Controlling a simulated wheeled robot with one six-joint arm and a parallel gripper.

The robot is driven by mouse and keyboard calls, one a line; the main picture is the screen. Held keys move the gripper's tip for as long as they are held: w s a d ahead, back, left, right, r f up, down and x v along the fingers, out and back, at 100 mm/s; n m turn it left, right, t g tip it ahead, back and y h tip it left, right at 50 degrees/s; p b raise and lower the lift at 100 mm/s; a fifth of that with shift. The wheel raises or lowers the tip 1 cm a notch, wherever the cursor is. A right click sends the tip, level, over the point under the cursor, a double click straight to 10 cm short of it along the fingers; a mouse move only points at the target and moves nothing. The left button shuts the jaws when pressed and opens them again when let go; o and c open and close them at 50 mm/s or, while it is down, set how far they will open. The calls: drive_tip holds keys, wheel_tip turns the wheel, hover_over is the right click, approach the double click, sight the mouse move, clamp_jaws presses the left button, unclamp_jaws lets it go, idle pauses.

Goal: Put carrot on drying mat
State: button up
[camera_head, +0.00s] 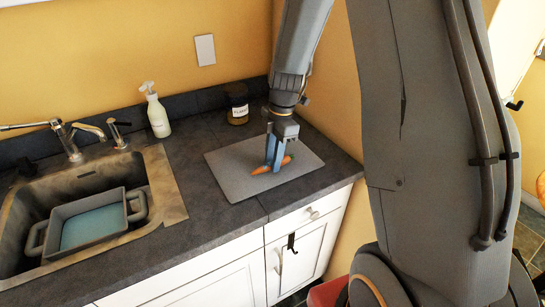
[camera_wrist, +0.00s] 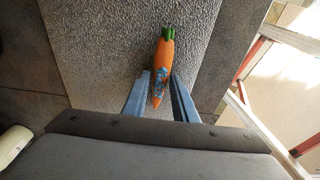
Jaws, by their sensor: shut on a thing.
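The carrot (camera_head: 262,169) is orange with a green top and is at the grey drying mat (camera_head: 233,185) on the counter. My gripper (camera_head: 273,168) points down over the mat, with its blue fingers around the carrot. In the wrist view the carrot (camera_wrist: 164,62) is between the two fingers (camera_wrist: 159,98), its green top pointing away and its tip towards the wrist. The gripper is shut on it. The mat (camera_wrist: 100,40) fills the ground below. I cannot tell whether the carrot touches the mat.
A white soap bottle (camera_head: 157,114) and a dark labelled jar (camera_head: 237,103) stand at the back of the counter. The sink (camera_head: 158,186) at left holds a grey tub (camera_head: 92,222). The wall is behind the mat; the counter's front edge is near it.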

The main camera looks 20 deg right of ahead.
drive_tip(key=shift+f, duration=0.1)
drive_tip(key=o, duration=1.1)
drive_tip(key=shift+c, duration=0.2)
wheel_tip(320, 180, up, 11)
drive_tip(key=d+b, duration=0.2)
drive_tip(key=b, duration=0.2)
drive_tip(key=s+a+f+m+t+h, duration=0.1)
drive_tip(key=s+f+m, duration=0.2)
drive_tip(key=s+m, duration=0.5)
drive_tip(key=s+a+f+m+t, duration=0.1)
drive_tip(key=s+f+m, duration=0.3)
drive_tip(key=s+m, duration=0.4)
drive_tip(key=a+m, duration=0.1)
drive_tip(key=m, duration=0.3)
drive_tip(key=shift+a+h, duration=0.2)
drive_tip(key=shift+h, duration=0.2)
